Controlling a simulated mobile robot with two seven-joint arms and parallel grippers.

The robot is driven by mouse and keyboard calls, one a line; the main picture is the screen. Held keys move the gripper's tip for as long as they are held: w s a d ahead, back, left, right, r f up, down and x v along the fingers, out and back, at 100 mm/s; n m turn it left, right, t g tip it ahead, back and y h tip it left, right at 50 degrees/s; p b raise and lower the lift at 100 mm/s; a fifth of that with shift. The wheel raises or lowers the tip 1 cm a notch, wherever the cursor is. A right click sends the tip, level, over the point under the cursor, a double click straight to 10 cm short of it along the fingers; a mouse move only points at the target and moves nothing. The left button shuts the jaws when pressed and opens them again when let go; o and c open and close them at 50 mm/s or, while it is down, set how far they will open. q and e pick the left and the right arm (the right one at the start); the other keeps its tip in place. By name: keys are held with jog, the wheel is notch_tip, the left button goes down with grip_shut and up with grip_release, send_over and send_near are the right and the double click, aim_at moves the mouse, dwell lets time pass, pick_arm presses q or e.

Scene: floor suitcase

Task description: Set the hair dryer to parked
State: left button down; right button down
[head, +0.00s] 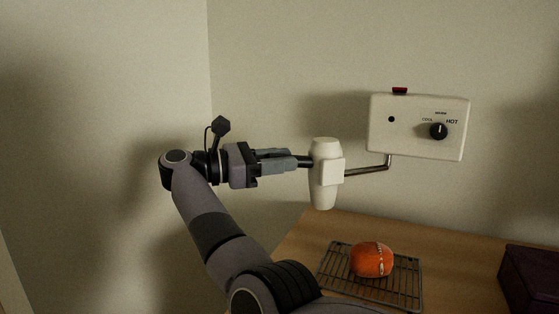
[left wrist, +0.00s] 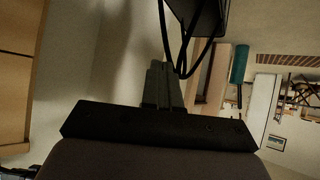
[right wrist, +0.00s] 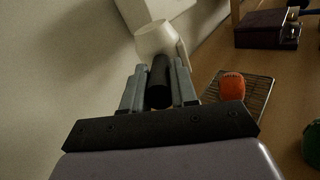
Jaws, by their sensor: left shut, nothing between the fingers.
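The hair dryer has a white body (head: 323,150) and a black handle that points toward my right gripper. It hangs at a small white holder (head: 333,172) on a bent metal rod (head: 372,170) below the white wall unit (head: 400,140). My right gripper (head: 300,161) has its fingers on both sides of the black handle (right wrist: 160,80), apparently touching it. The white body (right wrist: 158,38) lies just beyond the fingertips in the right wrist view. I cannot tell whether the body is fully seated in the holder. My left gripper (left wrist: 161,72) is shut and empty, away from the dryer.
The wall unit has a black knob (head: 438,131) and a red part on top (head: 400,90). Below, a wooden surface (head: 310,237) carries a wire rack (head: 408,290) with an orange object (head: 371,259) on it. A dark box (head: 530,280) stands at the right.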

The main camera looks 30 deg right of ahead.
jog(key=c, duration=0.9)
grip_release()
notch_tip(320, 180, up, 9)
jog(key=shift+r+p, duration=0.1)
jog(key=shift+p, duration=0.55)
pick_arm(q)
jog(key=r+p, duration=0.2)
jog(key=a+r+p, duration=0.1)
jog(key=p, duration=0.1)
jog(key=r+p, duration=0.2)
jog(key=p, duration=0.1)
jog(key=shift+s+a+r, duration=0.2)
jog(key=shift+s+r, duration=0.15)
jog(key=shift+s, duration=0.05)
pick_arm(e)
notch_tip(320, 180, up, 11)
jog(key=shift+f, duration=0.1)
